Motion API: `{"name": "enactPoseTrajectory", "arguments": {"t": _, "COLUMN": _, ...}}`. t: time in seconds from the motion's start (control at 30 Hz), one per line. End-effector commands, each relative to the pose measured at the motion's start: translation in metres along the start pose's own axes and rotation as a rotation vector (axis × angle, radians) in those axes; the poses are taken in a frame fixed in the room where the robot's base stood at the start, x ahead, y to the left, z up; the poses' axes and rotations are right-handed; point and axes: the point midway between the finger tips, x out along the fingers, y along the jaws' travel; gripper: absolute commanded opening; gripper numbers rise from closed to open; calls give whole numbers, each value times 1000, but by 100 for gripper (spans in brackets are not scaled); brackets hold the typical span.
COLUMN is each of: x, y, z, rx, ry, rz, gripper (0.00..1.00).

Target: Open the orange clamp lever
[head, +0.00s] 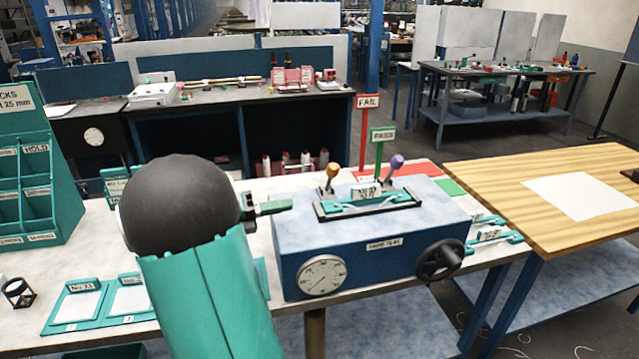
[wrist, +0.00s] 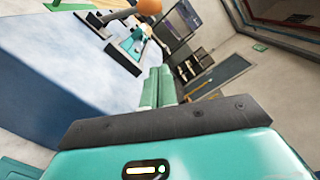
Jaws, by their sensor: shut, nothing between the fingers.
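The orange clamp lever (head: 333,171) stands up at the left end of a teal fixture (head: 368,203) on top of a blue box-shaped unit (head: 375,248). In the wrist view, the orange lever (wrist: 148,7) is at the top edge, partly cut off, above the teal fixture (wrist: 128,50). My gripper (head: 288,205) is to the left of the lever and lower than its knob, apart from it, near the unit's left top edge. In the wrist view, its fingers (wrist: 158,88) are together and empty.
A purple-knobbed lever (head: 397,162) stands at the fixture's right end. FAIL (head: 368,102) and PASS (head: 383,135) signs rise behind it. The unit has a gauge (head: 322,276) and a black handwheel (head: 440,260) in front. A teal rack (head: 38,170) stands left.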

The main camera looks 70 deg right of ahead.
Motion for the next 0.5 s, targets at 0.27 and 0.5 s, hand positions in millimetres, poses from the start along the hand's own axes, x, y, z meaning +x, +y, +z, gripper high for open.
{"name": "enactPoseTrajectory", "arguments": {"t": 0.27, "x": 3, "y": 0, "z": 0, "rx": 3, "ry": 2, "rz": 3, "gripper": 0}}
{"name": "enactPoseTrajectory", "arguments": {"t": 0.5, "x": 35, "y": 0, "z": -2, "rx": 2, "ry": 5, "rz": 1, "gripper": 0}}
